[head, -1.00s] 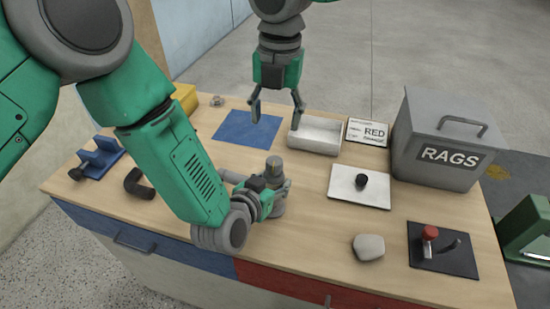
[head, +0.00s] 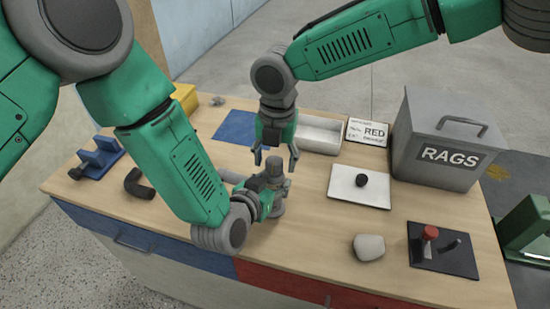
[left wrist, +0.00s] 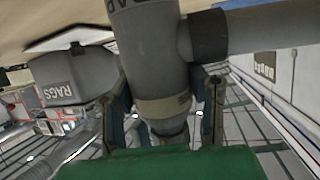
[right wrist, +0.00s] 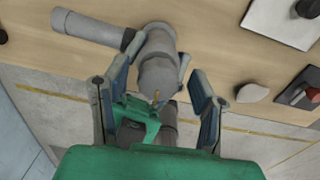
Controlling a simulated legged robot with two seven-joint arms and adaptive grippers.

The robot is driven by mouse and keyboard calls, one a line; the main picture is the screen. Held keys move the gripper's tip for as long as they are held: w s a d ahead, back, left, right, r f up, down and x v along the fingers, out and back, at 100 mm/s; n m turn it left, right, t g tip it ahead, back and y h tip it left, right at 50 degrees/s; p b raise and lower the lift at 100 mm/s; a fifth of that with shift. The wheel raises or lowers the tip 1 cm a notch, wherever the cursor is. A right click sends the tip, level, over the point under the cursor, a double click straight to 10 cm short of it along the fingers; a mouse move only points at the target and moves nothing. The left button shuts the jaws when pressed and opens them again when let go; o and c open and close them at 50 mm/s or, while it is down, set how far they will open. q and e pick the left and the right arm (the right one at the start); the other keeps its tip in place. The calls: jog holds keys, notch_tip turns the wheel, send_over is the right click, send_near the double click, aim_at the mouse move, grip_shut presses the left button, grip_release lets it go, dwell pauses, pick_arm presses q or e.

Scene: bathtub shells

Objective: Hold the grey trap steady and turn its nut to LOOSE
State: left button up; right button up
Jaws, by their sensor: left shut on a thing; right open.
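The grey trap (head: 276,190) stands on the workbench, with its grey side pipe (right wrist: 95,30) lying to the left in the right wrist view. In the head view my right gripper (head: 275,160) is just above the trap. My left arm hides part of the trap there. Any LOOSE mark is too small to read.
A white plate with a black knob (head: 358,187), a pale stone-like lump (head: 369,247) and a dark lever panel (head: 443,262) are to the right. A blue mat (head: 232,127) lies behind.

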pick_arm(q)
jog(key=shift+f, duration=0.1)
pick_arm(e)
jog(key=c, duration=1.2)
jog(key=shift+o, duration=0.2)
jog(key=m, duration=0.8)
jog(key=shift+m+g+h, duration=0.3)
jog(key=m, duration=0.4)
jog(key=shift+s, duration=0.1)
jog(key=shift+m+g, duration=0.4)
jog(key=shift+m, duration=1.8)
